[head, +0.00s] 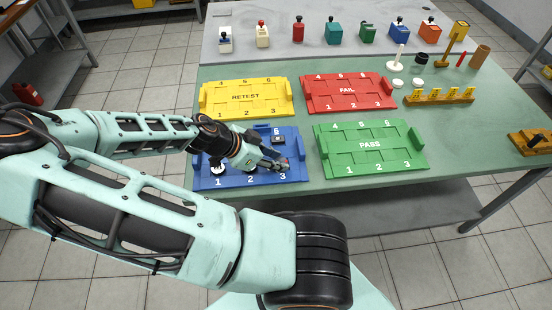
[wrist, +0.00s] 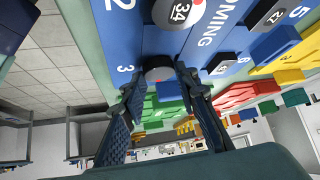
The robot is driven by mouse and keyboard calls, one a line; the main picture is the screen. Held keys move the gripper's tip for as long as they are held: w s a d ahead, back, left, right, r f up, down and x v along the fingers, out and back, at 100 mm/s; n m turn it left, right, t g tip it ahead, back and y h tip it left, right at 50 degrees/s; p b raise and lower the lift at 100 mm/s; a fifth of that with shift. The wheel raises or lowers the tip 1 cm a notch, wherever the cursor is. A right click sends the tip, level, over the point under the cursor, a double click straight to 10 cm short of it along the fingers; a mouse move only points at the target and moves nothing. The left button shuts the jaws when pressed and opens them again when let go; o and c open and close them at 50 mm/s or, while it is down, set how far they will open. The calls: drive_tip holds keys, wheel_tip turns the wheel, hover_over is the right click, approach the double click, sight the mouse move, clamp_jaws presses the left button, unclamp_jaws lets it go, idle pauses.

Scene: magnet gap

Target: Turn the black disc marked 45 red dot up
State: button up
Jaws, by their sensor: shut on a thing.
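My gripper (wrist: 160,88) is shut on a dark round piece (wrist: 158,73) with a greyish face, beside the numeral 3 of the blue INCOMING tray (wrist: 205,45). I take this to be the black disc; no 45 or red dot can be read on it. In the head view my gripper (head: 281,163) is low over the tray's front right, by slot 3, and the arm hides part of the tray (head: 212,183).
Other black pieces lie on the blue tray, one at its back right (head: 278,138). Yellow RETEST (head: 246,113), red FAIL (head: 347,104) and green PASS (head: 370,159) trays stand close by. Small tools and a yellow rack (head: 440,96) are at the right. Bare green table (head: 470,140) lies right of PASS.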

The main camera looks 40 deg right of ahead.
drive_tip(key=shift+f, duration=0.1)
drive_tip(key=o, duration=1.2)
drive_tip(key=c, duration=0.5)
wheel_tip(320, 180, up, 5)
drive_tip(key=p, duration=0.4)
drive_tip(key=shift+f, duration=0.2)
drive_tip(key=shift+o, duration=0.8)
drive_tip(key=o, duration=0.4)
